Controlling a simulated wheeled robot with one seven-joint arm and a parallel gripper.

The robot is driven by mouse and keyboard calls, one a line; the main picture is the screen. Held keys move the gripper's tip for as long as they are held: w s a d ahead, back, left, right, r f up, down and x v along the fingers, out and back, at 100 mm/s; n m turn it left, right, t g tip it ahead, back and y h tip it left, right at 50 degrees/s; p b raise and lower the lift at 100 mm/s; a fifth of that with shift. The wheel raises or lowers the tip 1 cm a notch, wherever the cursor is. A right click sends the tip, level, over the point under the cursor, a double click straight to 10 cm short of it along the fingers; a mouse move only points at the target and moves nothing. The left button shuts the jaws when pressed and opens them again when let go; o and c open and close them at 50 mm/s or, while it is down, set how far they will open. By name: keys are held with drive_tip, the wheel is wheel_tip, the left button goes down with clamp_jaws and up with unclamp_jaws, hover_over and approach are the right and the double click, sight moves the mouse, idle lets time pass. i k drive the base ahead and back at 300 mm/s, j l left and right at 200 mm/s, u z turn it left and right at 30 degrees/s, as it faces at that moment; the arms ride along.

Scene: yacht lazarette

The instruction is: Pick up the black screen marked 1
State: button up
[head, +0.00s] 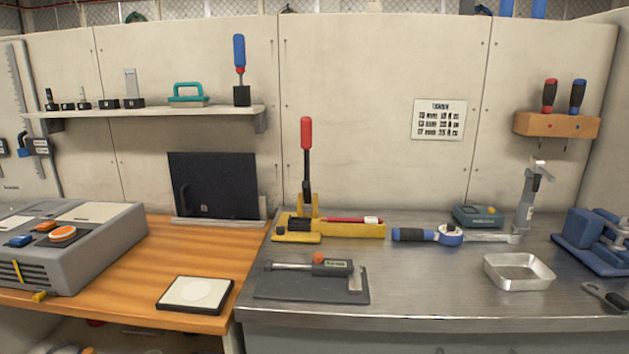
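A black screen (222,186), a flat dark rectangle, stands upright against the back wall above the wooden bench top. Its lower edge sits at a pale grey ledge or holder (217,221). A dark curved handle-like shape shows at its left side, and a small light mark is near its bottom. The mark is too small to read, so I cannot tell whether it is a 1. My gripper is not in this view.
A grey machine (100,262) stands left of the screen, and a black-framed white pad (196,294) lies in front on the wooden bench (150,255). A red-handled lever tool (306,150) stands to its right. A shelf (160,113) hangs above. Bare wood lies before the screen.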

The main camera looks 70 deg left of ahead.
sight(208, 185)
drive_tip(key=u, duration=2.45)
drive_tip(key=j+z, duration=0.15)
drive_tip(key=j, duration=0.35)
drive_tip(key=i, duration=0.05)
